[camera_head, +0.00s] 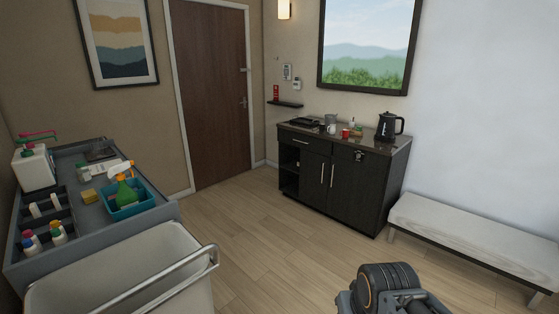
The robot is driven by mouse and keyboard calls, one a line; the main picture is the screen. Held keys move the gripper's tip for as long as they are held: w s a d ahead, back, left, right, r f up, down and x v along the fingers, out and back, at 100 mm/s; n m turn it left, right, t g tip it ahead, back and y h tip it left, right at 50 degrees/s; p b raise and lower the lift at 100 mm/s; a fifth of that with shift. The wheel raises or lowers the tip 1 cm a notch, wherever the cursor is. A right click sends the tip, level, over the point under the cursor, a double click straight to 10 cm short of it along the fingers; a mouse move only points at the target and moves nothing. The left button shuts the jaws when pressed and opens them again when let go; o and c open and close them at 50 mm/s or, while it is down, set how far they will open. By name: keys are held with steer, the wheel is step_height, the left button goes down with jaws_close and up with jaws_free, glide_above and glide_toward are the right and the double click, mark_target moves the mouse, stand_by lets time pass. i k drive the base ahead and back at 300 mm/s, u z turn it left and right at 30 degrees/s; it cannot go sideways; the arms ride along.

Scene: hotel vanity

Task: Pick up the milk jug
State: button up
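A small white vessel (331,129) stands on the counter of the dark cabinet (327,177) at the back. It may be the milk jug, but it is too small to tell a jug from a cup. A red mug (345,134) stands just right of it. Part of my arm shows at the bottom edge, right of the middle, far from the counter. My gripper is not in view.
A black kettle (388,126) stands at the counter's right end, and a dark tray (303,123) lies at its left. A grey housekeeping cart (136,232) fills the left. A pale bench (478,233) stands right. Wooden floor (262,244) between is clear.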

mark_target(333, 127)
steer(key=u, duration=0.2)
steer(key=i, duration=2.85)
steer(key=z, duration=0.4)
steer(key=i, duration=2.8)
steer(key=z, duration=0.45)
